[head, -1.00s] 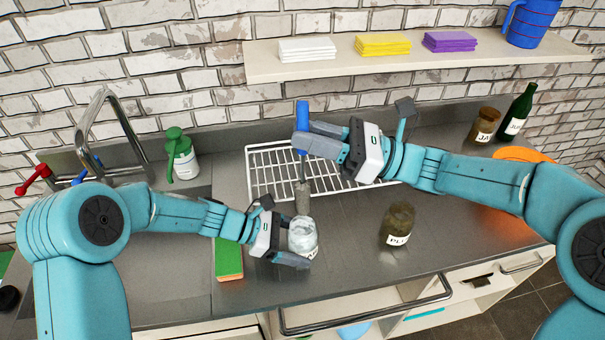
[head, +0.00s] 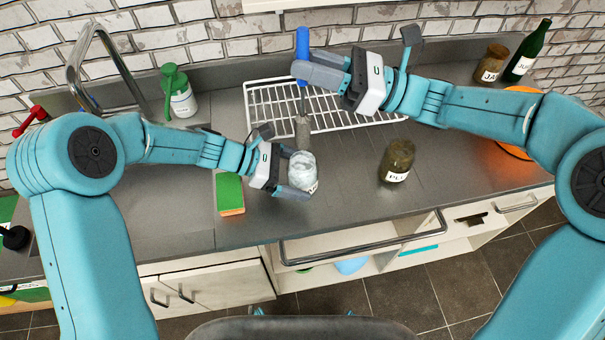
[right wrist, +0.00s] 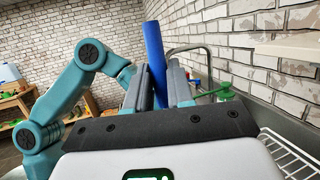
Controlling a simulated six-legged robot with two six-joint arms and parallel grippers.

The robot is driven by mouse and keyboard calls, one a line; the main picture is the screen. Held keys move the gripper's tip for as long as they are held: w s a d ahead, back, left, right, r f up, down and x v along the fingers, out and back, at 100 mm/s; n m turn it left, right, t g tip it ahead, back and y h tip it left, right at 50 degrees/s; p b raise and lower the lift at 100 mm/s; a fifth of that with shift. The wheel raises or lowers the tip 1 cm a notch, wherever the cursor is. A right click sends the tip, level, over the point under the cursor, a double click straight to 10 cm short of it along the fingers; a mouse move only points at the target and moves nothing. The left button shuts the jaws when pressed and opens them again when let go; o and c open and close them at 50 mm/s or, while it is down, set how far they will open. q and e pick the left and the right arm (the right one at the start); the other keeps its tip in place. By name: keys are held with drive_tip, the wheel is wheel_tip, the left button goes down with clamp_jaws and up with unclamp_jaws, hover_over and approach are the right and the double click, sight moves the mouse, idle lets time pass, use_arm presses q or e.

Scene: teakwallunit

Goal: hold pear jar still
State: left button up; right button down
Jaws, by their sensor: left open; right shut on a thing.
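A clear glass jar with whitish contents (head: 304,166) stands on the grey counter; its label is only partly visible, so I cannot read it as pear. My left gripper (head: 291,170) is open, with its fingers on either side of this jar; whether they touch it is unclear. My right gripper (head: 308,68) is shut on the blue handle (head: 302,42) of a brush, which also shows in the right wrist view (right wrist: 154,50). The brush hangs upright, its grey bristle head (head: 303,132) just over or behind the jar's mouth; I cannot tell whether it enters.
A dark labelled jar (head: 397,160) stands to the right. A white wire rack (head: 262,105) lies behind. A green-and-orange sponge (head: 229,192) lies left of the jar. A green-topped bottle (head: 179,95) stands by the tap (head: 75,72). A jar (head: 491,63) and green bottle (head: 527,52) stand far right.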

idle(0.3)
use_arm(q)
drive_tip(key=shift+v, duration=4.05)
drive_tip(key=shift+s, duration=0.15)
